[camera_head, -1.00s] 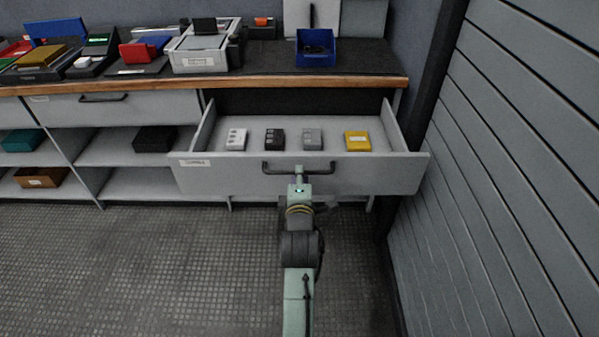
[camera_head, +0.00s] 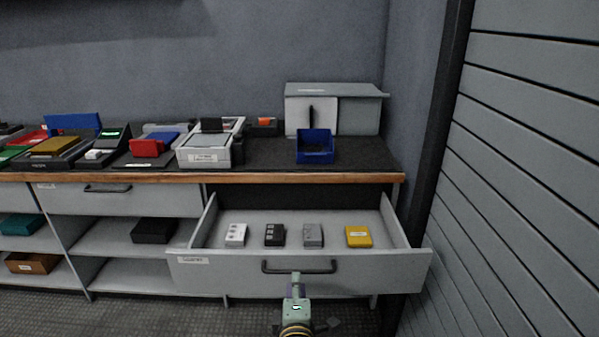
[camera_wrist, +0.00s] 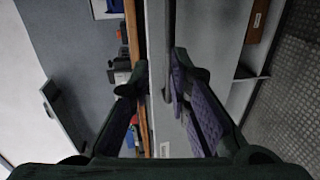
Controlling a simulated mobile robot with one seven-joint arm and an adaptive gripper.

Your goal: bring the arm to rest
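My gripper (camera_head: 296,283) is just in front of the pulled-out drawer (camera_head: 215,275), at its dark bar handle (camera_head: 299,267). In the wrist view my gripper (camera_wrist: 160,75) has its two fingers apart, with purple pads showing. The handle (camera_wrist: 167,45) runs between the fingers, closer to the right one. Whether a finger touches the handle I cannot tell. Nothing is seen held. The drawer is open and holds a white block (camera_head: 236,234), a black block (camera_head: 275,235), a grey block (camera_head: 313,236) and a yellow block (camera_head: 358,236).
The worktop (camera_head: 265,167) above carries a blue bin (camera_head: 315,147), a grey-white device (camera_head: 208,148) and several coloured items at left. A slatted wall (camera_head: 520,200) stands close on the right. Open shelves with boxes are at lower left. The floor in front shows clear.

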